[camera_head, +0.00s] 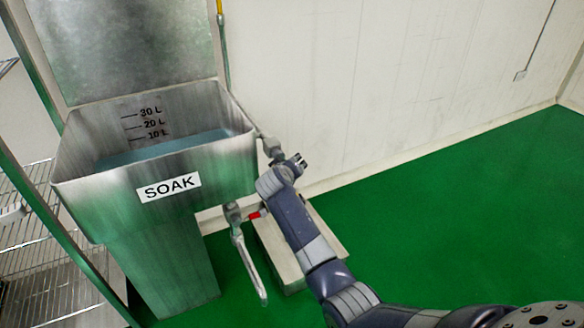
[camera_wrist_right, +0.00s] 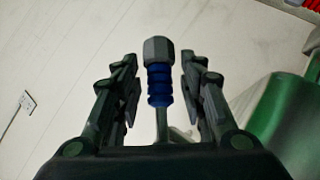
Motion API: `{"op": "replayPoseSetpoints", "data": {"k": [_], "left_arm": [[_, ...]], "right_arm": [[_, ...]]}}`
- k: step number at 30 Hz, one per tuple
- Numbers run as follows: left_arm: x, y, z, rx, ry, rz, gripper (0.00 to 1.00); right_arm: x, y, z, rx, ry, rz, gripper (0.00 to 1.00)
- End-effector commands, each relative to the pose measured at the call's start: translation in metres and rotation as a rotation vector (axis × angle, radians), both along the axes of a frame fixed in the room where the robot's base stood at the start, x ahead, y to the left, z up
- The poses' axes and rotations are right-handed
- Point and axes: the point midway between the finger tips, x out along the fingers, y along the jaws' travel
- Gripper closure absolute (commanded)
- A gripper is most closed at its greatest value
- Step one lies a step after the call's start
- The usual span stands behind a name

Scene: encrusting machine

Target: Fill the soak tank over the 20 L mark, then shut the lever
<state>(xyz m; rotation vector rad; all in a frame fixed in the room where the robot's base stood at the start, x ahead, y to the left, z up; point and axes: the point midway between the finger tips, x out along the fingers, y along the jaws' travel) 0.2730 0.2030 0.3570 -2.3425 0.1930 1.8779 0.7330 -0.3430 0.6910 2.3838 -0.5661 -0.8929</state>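The steel soak tank (camera_head: 105,205), labelled SOAK, stands at the left in the head view. Its inner back wall has 10 L, 20 L and 30 L marks (camera_head: 150,124). The blue water (camera_head: 165,149) appears just below the 10 L mark. My right gripper (camera_head: 297,162) is beside the tank's right rim. In the right wrist view, a lever with a ribbed blue grip (camera_wrist_right: 160,85) and grey hexagonal end lies between the spread fingers of my right gripper (camera_wrist_right: 160,75), with a gap on each side. The lever's blue grip is not clear in the head view. My left gripper is not in view.
A red-handled valve (camera_head: 258,214) and a hanging pipe (camera_head: 249,265) are under the tank's right side, near my right arm. A low grey block (camera_head: 270,250) sits behind them. Wire shelving (camera_head: 40,250) is at far left. Green floor (camera_head: 470,200) is clear at right.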

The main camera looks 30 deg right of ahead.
Motion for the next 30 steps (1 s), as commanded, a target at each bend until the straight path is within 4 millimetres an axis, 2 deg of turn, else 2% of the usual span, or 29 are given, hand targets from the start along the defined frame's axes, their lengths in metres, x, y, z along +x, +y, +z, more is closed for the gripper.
{"op": "replayPoseSetpoints", "data": {"k": [8, 24, 30], "left_arm": [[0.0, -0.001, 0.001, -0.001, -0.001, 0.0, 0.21], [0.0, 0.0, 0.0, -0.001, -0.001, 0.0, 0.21], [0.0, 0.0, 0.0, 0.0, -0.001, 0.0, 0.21]], "right_arm": [[-0.009, 0.008, 0.005, 0.0, -0.001, 0.001, 0.62], [-0.068, 0.054, 0.046, 0.001, -0.002, 0.001, 0.62], [-0.081, 0.064, 0.054, 0.0, 0.001, 0.001, 0.62]]}}
